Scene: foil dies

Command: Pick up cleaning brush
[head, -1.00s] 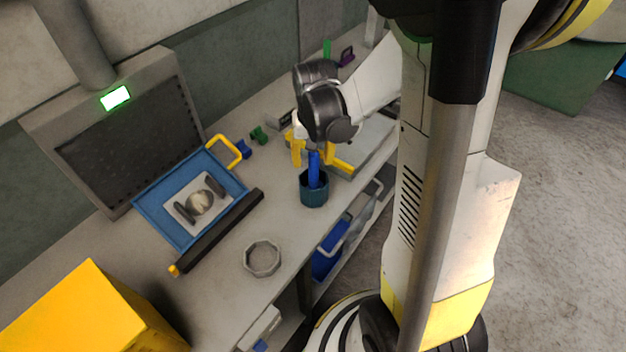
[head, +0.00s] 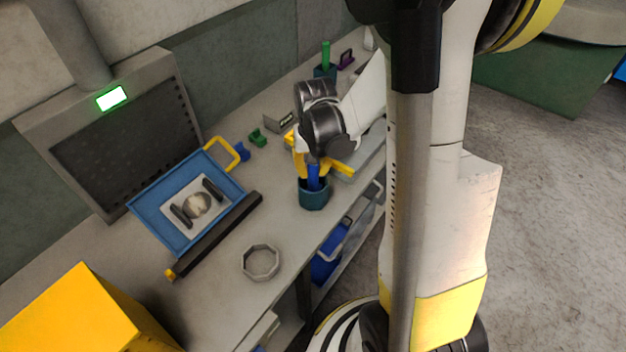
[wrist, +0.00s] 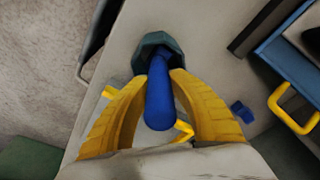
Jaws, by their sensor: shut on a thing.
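The cleaning brush, seen as a blue handle (head: 313,176), stands in a dark teal cup (head: 313,197) on the grey bench. Its lower end is hidden inside the cup. In the wrist view the blue handle (wrist: 159,98) points toward the camera, with the cup (wrist: 150,48) beyond it. My gripper (head: 314,172) is above the cup with its yellow fingers around the handle. In the wrist view the fingers of my gripper (wrist: 162,85) are shut on the handle from both sides, near the cup's rim.
A blue tray (head: 150,208) with a die plate lies to the left, beside a black bar (head: 215,235). A grey ring (head: 261,262) lies in front. A yellow box (head: 75,315) stands at the near left. Another cup (head: 325,72) with a green handle stands at the back.

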